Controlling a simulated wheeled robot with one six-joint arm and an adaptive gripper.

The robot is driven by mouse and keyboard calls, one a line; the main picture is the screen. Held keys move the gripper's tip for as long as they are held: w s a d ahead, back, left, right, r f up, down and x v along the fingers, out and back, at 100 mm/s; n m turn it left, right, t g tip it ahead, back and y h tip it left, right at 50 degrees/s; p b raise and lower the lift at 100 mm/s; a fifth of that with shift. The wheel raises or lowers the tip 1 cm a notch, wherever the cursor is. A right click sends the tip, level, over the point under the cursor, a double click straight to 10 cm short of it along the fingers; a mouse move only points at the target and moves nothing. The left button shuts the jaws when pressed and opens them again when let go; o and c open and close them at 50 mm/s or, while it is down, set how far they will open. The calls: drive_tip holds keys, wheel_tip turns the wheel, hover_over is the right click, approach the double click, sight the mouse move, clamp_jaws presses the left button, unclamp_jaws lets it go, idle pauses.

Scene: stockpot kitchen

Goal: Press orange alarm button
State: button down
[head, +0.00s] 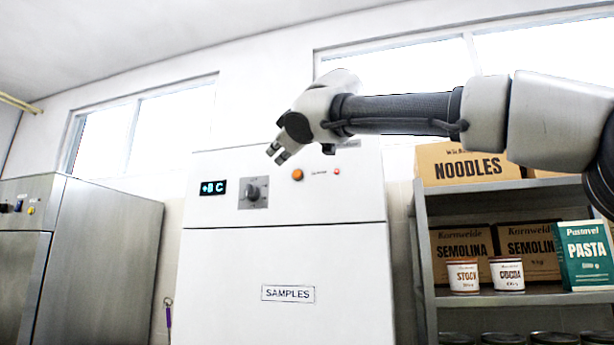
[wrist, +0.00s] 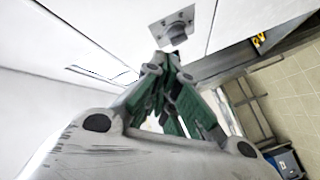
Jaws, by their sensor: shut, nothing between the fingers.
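The orange alarm button (head: 297,174) is a small round button on the upper front panel of the white cabinet labelled SAMPLES (head: 340,270). It sits right of a dark rotary knob (head: 254,190). My gripper (head: 277,155) is above and slightly left of the button in the head view, its fingers pointing down and left. The fingers look closed together and empty. In the wrist view my gripper (wrist: 168,60) has its tips just below the knob on its grey plate (wrist: 174,27). The orange button does not show in the wrist view.
A small red light (head: 337,171) is right of the button, and a lit display (head: 213,187) is left of the knob. Shelves with a noodles box (head: 468,166) and other food stand at the right. A steel appliance (head: 95,240) stands at the left.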

idle(0.3)
drive_tip(key=shift+w+d, duration=0.45)
drive_tip(key=shift+w, duration=0.9)
drive_tip(key=shift+w+d, duration=0.5)
drive_tip(key=shift+w, duration=0.9)
drive_tip(key=shift+w+d, duration=0.45)
drive_tip(key=shift+w, duration=0.9)
drive_tip(key=shift+w+d, duration=0.1)
drive_tip(key=shift+w, duration=0.3)
drive_tip(key=shift+w+d, duration=0.2)
drive_tip(key=shift+w, duration=0.2)
drive_tip(key=shift+s+a, duration=0.1)
drive_tip(key=shift+s, duration=0.05)
drive_tip(key=shift+s+a, duration=0.2)
drive_tip(key=shift+s, duration=0.45)
drive_tip(key=shift+s+a, duration=0.3)
drive_tip(key=shift+s, duration=0.5)
drive_tip(key=shift+s+a, duration=0.3)
drive_tip(key=shift+s, duration=0.45)
drive_tip(key=shift+s+a, duration=0.3)
drive_tip(key=shift+s, duration=0.5)
